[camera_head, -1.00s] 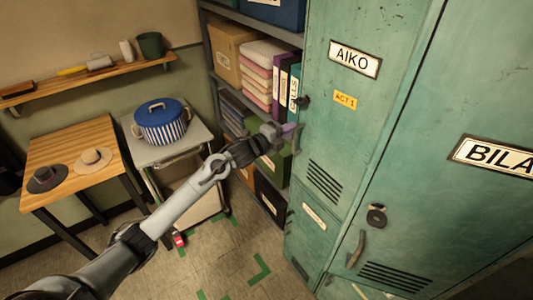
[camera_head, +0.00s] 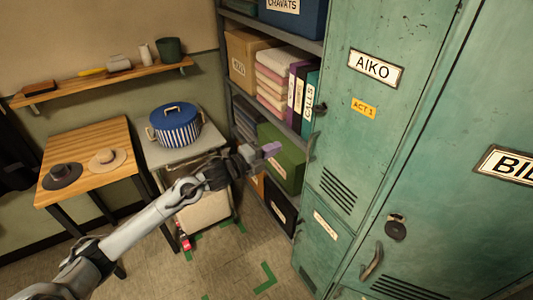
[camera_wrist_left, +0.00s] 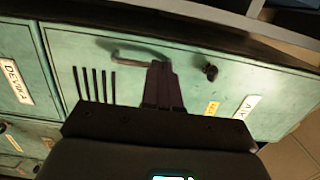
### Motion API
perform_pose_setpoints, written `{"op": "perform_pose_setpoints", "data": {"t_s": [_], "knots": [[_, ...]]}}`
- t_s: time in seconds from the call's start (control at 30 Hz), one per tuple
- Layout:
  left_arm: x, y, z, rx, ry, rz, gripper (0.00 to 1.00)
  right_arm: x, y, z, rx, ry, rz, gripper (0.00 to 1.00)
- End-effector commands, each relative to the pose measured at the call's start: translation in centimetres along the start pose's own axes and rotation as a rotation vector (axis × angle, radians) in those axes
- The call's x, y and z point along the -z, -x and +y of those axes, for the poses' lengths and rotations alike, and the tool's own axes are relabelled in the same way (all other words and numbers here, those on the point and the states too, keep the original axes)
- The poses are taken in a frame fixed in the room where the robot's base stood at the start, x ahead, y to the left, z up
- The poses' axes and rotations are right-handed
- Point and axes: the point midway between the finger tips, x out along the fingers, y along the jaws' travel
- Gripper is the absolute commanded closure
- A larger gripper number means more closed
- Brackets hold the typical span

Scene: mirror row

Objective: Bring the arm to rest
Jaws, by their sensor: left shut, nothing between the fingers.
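My left gripper (camera_head: 268,150) is shut and empty. It hangs in the air in front of the shelf unit, to the left of the green AIKO locker (camera_head: 350,130) and apart from it. In the left wrist view its closed fingers (camera_wrist_left: 162,88) point at the green locker fronts, with a handle (camera_wrist_left: 140,52) and a dark knob (camera_wrist_left: 210,72) beyond them. The AIKO locker door looks closed. My left arm reaches in from the lower left. My right gripper is in neither view.
The shelf unit (camera_head: 270,30) with boxes, folded cloths and binders stands behind the gripper. A blue striped pot (camera_head: 177,130) sits on a grey cart. A wooden table (camera_head: 95,190) holds two hats. A red can (camera_head: 185,241) is on the floor. Open floor lies below the arm.

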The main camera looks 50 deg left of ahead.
Motion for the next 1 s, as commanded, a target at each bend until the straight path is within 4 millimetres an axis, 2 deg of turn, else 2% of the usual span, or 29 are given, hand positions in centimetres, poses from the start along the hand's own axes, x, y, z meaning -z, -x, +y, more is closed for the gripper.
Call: {"op": "perform_pose_setpoints", "data": {"t_s": [0.13,0.37,0.47,0.57,0.67,0.77,0.8,0.9,1.0], "knots": [[-0.1,1.2,0.1,-0.001,-0.001,-0.001,1.00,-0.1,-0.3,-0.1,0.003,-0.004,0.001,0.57],[-0.1,2.1,0.5,-0.009,0.002,0.000,1.00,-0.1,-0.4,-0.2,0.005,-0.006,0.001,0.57],[0.2,2.6,2.4,-0.034,0.024,-0.001,1.00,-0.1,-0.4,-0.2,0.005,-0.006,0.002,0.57],[1.5,3.5,5.9,-0.075,0.079,0.003,1.00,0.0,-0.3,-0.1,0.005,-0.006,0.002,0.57],[5.0,5.0,10.1,-0.120,0.167,0.026,1.00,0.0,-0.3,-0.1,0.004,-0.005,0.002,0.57],[10.0,7.5,14.6,-0.191,0.294,0.017,1.00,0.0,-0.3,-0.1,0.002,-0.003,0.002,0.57],[12.1,8.7,16.4,-0.236,0.364,-0.007,1.00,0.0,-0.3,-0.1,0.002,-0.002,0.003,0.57],[17.4,12.5,20.2,-0.383,0.582,-0.114,1.00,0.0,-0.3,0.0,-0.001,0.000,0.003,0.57],[21.8,16.5,22.3,-0.545,0.813,-0.268,1.00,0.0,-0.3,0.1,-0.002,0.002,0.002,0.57]]}}
